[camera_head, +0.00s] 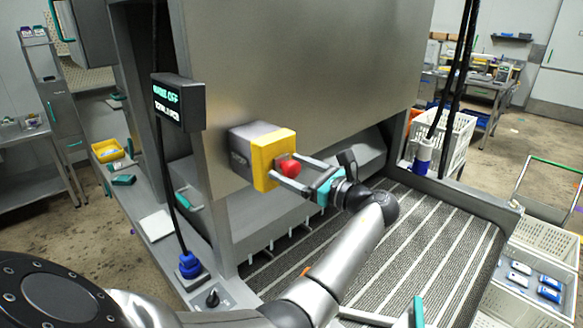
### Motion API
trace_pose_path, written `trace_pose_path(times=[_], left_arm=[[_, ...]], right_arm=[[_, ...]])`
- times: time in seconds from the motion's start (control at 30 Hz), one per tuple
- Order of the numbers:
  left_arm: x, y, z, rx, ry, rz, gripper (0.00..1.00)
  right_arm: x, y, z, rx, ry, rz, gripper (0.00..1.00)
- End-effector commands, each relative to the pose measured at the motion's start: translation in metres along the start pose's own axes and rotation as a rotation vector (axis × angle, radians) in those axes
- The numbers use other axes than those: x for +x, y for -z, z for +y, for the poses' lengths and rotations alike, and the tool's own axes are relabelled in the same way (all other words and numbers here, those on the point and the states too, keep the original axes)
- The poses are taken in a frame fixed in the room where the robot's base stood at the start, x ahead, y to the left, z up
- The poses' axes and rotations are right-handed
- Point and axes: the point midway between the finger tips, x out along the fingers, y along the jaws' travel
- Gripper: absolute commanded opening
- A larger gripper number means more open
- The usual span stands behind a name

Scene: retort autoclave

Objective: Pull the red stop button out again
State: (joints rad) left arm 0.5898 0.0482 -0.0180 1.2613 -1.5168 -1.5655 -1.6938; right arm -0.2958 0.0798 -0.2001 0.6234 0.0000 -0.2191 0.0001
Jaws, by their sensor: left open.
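The red stop button (289,168) sticks out from the yellow face of a box (262,157) on the front of the large metal machine. My left gripper (290,171) is open, with its two fingers reaching toward the yellow face, one above and one below the red button. The fingertips are close to the button; I cannot tell whether they touch it. My right gripper is not in view.
A small black display (178,102) with green text hangs left of the box. A striped conveyor mat (400,250) lies below my left arm. White crates (535,275) stand at the right. A black hose hangs below the display.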

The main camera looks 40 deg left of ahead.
Motion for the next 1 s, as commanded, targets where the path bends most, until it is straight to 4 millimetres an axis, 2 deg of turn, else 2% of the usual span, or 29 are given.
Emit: trace_pose_path(times=[0.17,0.9,1.0], left_arm=[[0.0002,0.0003,0.0002,0.0,0.0,0.0,0.83],[-0.0003,-0.0001,-0.0001,0.0,0.0,0.0,0.01],[-0.0003,-0.0002,-0.0002,0.0,0.0,0.0,0.0]], right_arm=[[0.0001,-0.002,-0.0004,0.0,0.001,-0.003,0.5],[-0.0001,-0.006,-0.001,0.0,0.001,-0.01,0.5],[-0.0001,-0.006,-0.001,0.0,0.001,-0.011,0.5]])
